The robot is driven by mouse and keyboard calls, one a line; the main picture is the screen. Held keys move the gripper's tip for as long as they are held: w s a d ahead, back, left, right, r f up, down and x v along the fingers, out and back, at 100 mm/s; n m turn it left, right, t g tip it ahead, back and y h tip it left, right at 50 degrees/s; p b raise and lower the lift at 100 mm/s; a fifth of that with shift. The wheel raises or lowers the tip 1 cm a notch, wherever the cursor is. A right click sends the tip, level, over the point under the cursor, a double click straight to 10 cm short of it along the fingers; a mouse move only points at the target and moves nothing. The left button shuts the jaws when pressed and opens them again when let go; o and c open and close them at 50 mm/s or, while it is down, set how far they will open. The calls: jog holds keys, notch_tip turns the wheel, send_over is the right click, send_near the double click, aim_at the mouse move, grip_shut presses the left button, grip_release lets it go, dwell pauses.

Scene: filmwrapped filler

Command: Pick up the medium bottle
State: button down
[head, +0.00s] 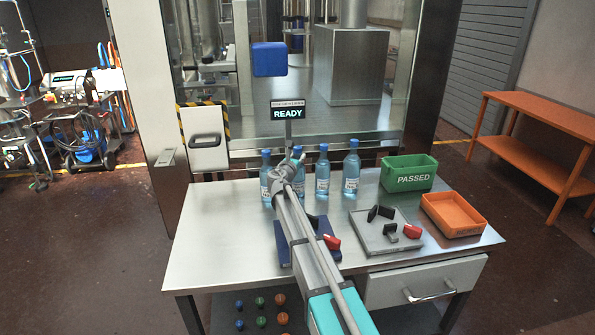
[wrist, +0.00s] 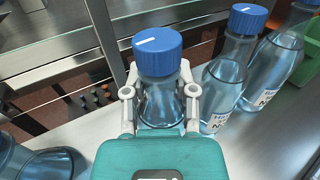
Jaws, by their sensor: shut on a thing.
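Several clear blue bottles with blue caps stand in a row on the steel table. My gripper (head: 290,167) is shut on the second bottle from the left (head: 297,152), which is partly hidden by the arm in the head view. In the wrist view that bottle (wrist: 158,58) is upright between the two pale fingers of my gripper (wrist: 160,93). The leftmost bottle (head: 266,178) is close beside the arm. Two more bottles, (head: 322,172) and (head: 351,170), stand to the right. I cannot tell whether the held bottle is off the table.
A green PASSED bin (head: 408,180) and an orange tray (head: 453,214) are at the table's right. A grey plate (head: 375,243) with black and red handles lies in front, beside a blue item (head: 284,250). A READY display (head: 288,113) stands behind. The table's left is clear.

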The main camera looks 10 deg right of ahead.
aim_at(296, 150)
jog(key=shift+r, duration=0.1)
notch_tip(296, 150, up, 3)
jog(key=p, duration=0.3)
jog(key=s+r+p, duration=1)
jog(key=s, duration=0.4)
jog(key=shift+f, duration=0.1)
dwell(0.9)
